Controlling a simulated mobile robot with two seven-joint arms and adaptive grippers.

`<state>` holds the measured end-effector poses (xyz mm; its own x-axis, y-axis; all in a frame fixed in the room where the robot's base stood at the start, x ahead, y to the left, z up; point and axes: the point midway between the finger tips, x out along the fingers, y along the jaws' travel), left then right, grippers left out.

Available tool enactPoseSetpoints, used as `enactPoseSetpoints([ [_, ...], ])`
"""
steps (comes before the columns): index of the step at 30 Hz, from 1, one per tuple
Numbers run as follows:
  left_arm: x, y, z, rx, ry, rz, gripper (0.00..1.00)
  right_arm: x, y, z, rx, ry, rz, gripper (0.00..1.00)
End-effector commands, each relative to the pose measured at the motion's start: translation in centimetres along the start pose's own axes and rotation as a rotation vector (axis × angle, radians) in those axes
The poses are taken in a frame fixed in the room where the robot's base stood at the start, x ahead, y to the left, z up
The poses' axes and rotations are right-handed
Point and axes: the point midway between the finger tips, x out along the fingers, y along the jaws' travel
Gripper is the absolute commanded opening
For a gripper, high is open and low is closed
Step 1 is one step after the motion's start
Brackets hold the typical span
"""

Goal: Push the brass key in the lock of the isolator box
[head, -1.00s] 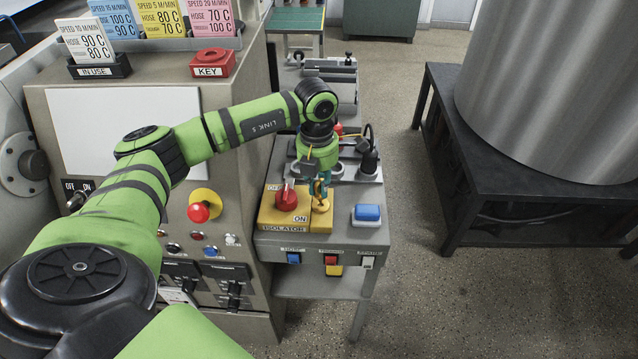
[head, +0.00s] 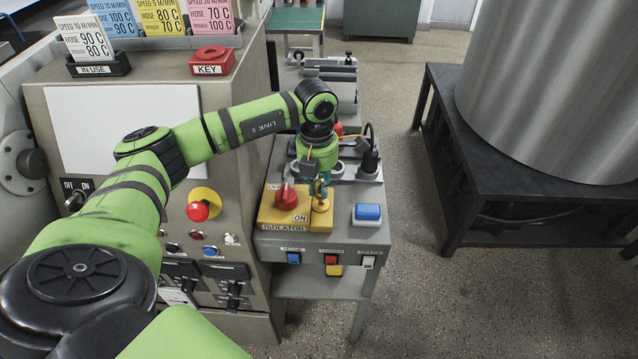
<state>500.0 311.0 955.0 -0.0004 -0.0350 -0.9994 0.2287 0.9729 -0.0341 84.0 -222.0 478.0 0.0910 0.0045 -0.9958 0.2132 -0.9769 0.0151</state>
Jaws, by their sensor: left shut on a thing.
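The yellow isolator box (head: 268,214) sits on the grey side bench, with a red rotary knob (head: 286,198) between its OFF and ON marks. A brass key (head: 321,204) stands at the right end of the box, on its yellow top. My left gripper (head: 321,186) points down above that end and is shut on the key's upper part. The lock is hidden under the key, so I cannot tell how deep the key sits. My right gripper is not in view.
A blue button block (head: 367,213) stands just right of the box. A dark plug (head: 369,160) with a cable is behind it. The machine panel with a red stop button (head: 198,211) is at the left. The floor to the right is clear up to a black stand (head: 470,190).

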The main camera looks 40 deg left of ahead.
Motion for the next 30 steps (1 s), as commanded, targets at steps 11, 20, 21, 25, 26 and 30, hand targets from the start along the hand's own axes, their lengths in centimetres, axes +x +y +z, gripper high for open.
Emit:
enactPoseSetpoints([
  [11, 1.1, 0.0, 0.0, 0.000, 0.000, 0.000, 0.00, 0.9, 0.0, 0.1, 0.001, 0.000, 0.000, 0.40],
  [20, 1.9, 0.0, 0.0, 0.000, 0.000, 0.000, 0.00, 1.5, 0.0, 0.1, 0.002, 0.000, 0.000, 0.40],
  [21, 2.0, 0.0, 0.0, 0.000, 0.000, 0.000, 0.00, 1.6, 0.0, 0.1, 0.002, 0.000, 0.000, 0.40],
  [25, 2.3, 0.1, 0.0, 0.000, 0.000, 0.000, 0.00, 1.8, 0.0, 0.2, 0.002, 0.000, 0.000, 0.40],
  [26, 2.4, 0.1, 0.0, 0.000, 0.000, 0.000, 0.00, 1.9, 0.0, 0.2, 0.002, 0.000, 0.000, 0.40],
  [30, 2.7, 0.1, 0.0, 0.000, 0.000, 0.000, 0.00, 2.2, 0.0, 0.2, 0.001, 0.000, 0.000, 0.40],
])
